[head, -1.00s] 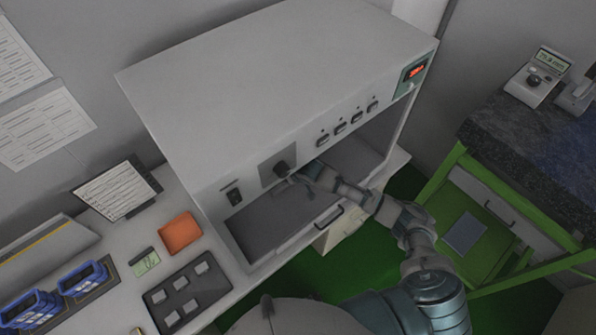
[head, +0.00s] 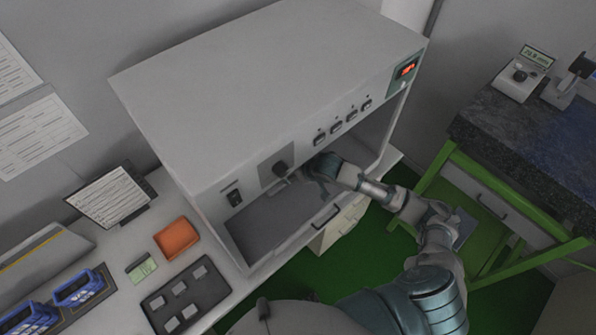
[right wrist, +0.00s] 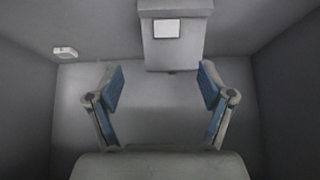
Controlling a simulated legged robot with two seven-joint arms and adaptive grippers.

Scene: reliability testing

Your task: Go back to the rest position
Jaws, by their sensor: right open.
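My right arm reaches from the bottom right of the head view to the front of a large white cabinet-like machine (head: 270,85). My left gripper is not in view.
A counter at the left holds an orange tray (head: 177,238), a dark tray with several small pale pieces (head: 213,290), a tablet-like display (head: 112,197) and blue racks (head: 82,288). A green-framed bench (head: 530,140) with instruments stands at the right. Green floor (head: 325,275) lies between.

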